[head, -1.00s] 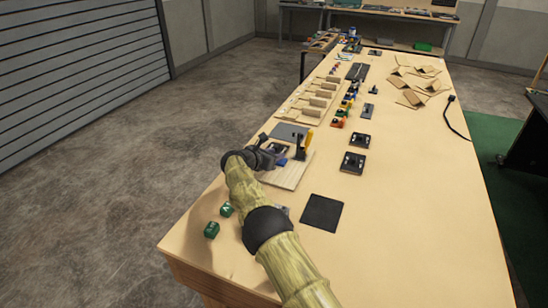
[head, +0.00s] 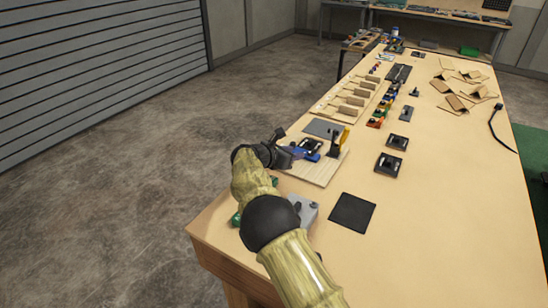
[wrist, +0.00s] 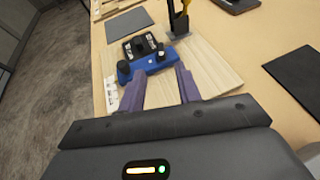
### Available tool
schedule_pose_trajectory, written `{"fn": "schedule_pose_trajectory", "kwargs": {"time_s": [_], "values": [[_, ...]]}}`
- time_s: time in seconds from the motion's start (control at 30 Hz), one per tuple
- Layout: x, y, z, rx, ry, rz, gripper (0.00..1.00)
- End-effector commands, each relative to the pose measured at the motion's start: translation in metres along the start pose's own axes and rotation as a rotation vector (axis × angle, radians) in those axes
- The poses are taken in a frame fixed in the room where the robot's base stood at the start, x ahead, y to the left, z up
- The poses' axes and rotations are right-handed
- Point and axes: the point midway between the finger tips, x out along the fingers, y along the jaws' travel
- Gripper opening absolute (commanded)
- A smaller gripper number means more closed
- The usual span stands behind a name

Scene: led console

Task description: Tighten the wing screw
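A blue clamp-like fixture (wrist: 148,66) lies on a light wooden board (wrist: 205,68) and borders a black device (wrist: 140,44). In the head view the blue fixture (head: 311,155) shows just right of my gripper (head: 294,153). My gripper's purple fingers (wrist: 158,88) are apart, with bare board between them. They are close to the fixture's near side, and contact is unclear.
A black upright toggle clamp with a yellow handle (head: 339,143) stands on the board's right side. A grey box (head: 304,210) is beside my arm. A dark square mat (head: 352,212) lies to the right.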

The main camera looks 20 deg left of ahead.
Motion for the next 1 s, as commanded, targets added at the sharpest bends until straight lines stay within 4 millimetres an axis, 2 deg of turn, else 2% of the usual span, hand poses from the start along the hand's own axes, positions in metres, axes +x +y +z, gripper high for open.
{"fn": "schedule_pose_trajectory", "kwargs": {"time_s": [0.03, 0.3, 0.47, 0.8, 0.93, 1.0], "values": [[-0.011, 0.001, -0.001, 0.0, 0.0, 0.002, 0.34], [-0.064, 0.001, 0.0, 0.0, -0.001, 0.004, 0.34], [-0.085, 0.001, 0.0, 0.001, -0.002, 0.002, 0.34], [-0.09, 0.0, 0.001, 0.0, -0.002, 0.0, 0.34], [-0.086, -0.004, 0.002, 0.011, 0.011, -0.007, 0.57], [-0.076, -0.012, 0.003, 0.036, 0.041, -0.023, 0.58]]}}
